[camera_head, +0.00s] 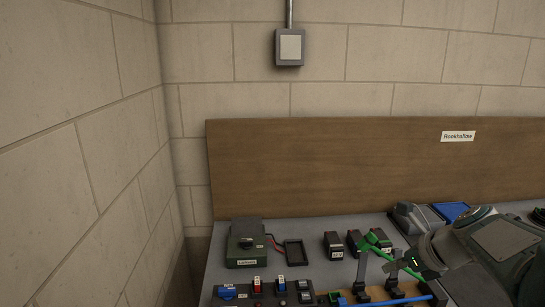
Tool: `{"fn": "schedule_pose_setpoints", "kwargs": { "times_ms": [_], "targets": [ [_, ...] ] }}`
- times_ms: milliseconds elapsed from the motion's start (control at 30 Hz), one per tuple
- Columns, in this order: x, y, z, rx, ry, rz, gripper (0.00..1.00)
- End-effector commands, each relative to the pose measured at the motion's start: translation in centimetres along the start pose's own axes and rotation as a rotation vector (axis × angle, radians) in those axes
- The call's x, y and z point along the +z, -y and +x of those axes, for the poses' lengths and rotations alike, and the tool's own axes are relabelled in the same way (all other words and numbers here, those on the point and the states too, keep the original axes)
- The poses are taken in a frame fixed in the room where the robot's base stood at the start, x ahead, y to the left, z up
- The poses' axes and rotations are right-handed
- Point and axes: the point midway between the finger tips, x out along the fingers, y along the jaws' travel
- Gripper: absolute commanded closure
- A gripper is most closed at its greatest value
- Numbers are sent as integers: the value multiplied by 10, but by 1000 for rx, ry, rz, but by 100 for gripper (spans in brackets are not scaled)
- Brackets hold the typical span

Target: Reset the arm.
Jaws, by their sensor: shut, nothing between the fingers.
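My arm comes in from the lower right, its grey links over the right part of the workbench (225,262). My gripper (393,264) is at the arm's left end, low over the bench. It is shut and small in view, with nothing seen held in it. A green part (372,240) shows just behind and beside the gripper. I cannot tell whether they touch.
A dark green box (246,236), a black tray (294,253) and several black blocks (333,244) stand on the bench. A row of small parts and a blue rod (385,301) lie in front. A wooden backboard (330,165) closes the rear; a wall stands left.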

Motion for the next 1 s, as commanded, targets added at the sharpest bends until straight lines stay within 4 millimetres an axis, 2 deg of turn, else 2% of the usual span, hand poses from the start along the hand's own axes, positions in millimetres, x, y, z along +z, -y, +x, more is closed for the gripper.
{"fn": "schedule_pose_setpoints", "kwargs": {
  "times_ms": [33,200,500,700,800,900,1000],
  "targets": [
    [0,-20,-1,-1,-32,-152,100],
    [-14,-72,-4,10,-148,-692,100],
    [-51,-143,-16,80,-338,-1654,100],
    [-79,-173,-24,160,-466,-2265,100],
    [-89,-180,-27,197,-516,-2480,100],
    [-94,-183,-29,221,-547,-2602,100],
    [-96,-183,-29,233,-558,-2641,100]
  ]
}}
